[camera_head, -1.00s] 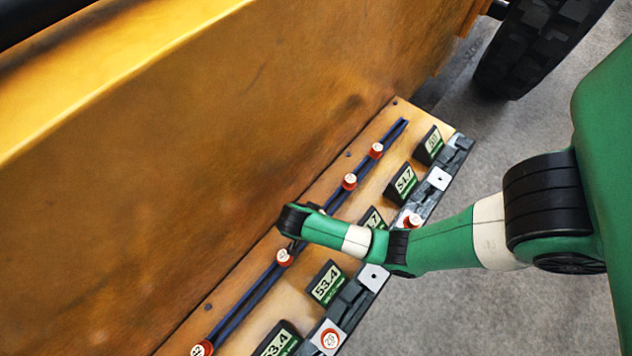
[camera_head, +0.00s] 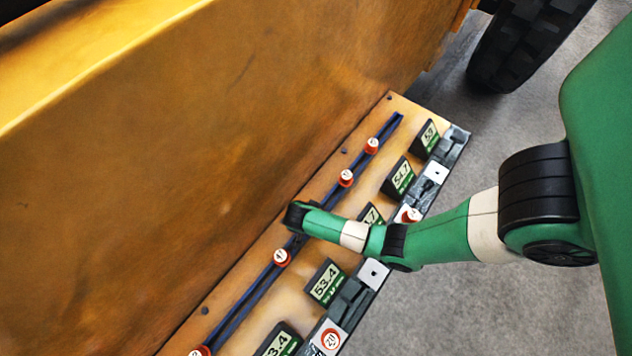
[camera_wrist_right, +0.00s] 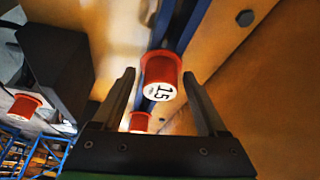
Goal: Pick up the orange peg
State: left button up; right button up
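Several orange-red pegs with white numbered tops stand along the dark blue rail (camera_head: 248,302). They include an upper peg (camera_head: 372,146), one just below it (camera_head: 346,178) and one lower down (camera_head: 282,257). In the right wrist view, an orange-red peg marked 15 (camera_wrist_right: 160,76) is between the two spread fingers of my right gripper (camera_wrist_right: 158,84). The fingers show gaps on both sides of it. In the head view my right wrist covers part of the rail and hides my fingertips. My left gripper is not in view.
Black display stands (camera_head: 325,281) line the board beside the rail. Plates along the outer edge hold more pegs, such as one near the bottom (camera_head: 328,339). A large yellow-brown machine wall (camera_head: 170,170) rises close behind the rail. Grey floor (camera_head: 430,310) is clear at right.

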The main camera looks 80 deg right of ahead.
jog(key=c, duration=1)
jog(key=shift+r, duration=0.1)
jog(key=r, duration=0.2)
jog(key=r+p, duration=0.1)
jog(key=r, duration=0.1)
jog(key=shift+s+a, duration=0.1)
jog(key=shift+a, duration=0.1)
jog(key=s+a+r+p, duration=0.2)
jog(key=a+r, duration=0.1)
jog(key=s+a+r+p, duration=0.2)
jog(key=s+a+r, duration=0.1)
jog(key=a, duration=0.1)
jog(key=s+a+r+p, duration=0.2)
jog(key=s+a+r, duration=0.1)
jog(key=shift+s+a+p, duration=0.25)
jog(key=shift+a+p, duration=0.05)
jog(key=shift+p, duration=0.05)
jog(key=shift+f, duration=0.1)
